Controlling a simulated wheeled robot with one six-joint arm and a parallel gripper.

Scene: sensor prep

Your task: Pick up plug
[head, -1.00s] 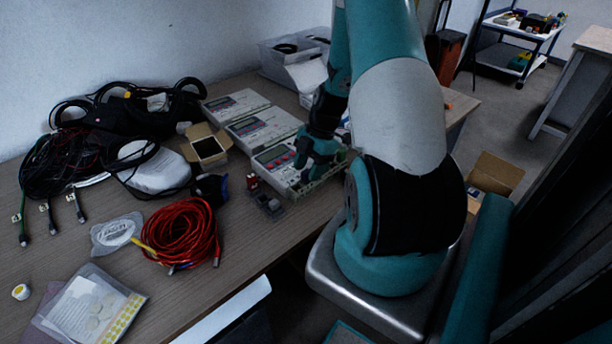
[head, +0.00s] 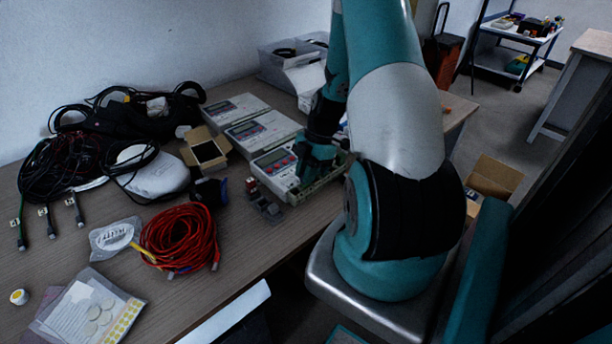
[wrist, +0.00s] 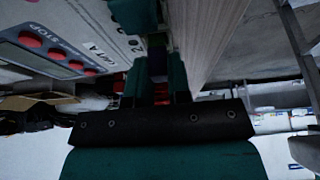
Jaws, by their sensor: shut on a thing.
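My gripper (head: 314,166) is over the right front side of the nearest white device (head: 271,161), which has red buttons and a display. In the wrist view my gripper (wrist: 158,78) has its teal fingers closed on a small dark block, which I take for the plug (wrist: 157,62). Only a narrow strip of the plug shows between the fingers, with some red below it. The plug is too hidden in the head view to make out. I cannot tell whether it still touches the device or the green rail beside it.
Two similar white devices lie behind. Small grey and red parts (head: 266,205) lie just in front of the nearest device. A red cable coil (head: 180,238), an open cardboard box (head: 206,148) and black cables (head: 60,165) are to the left. The table's front edge is close.

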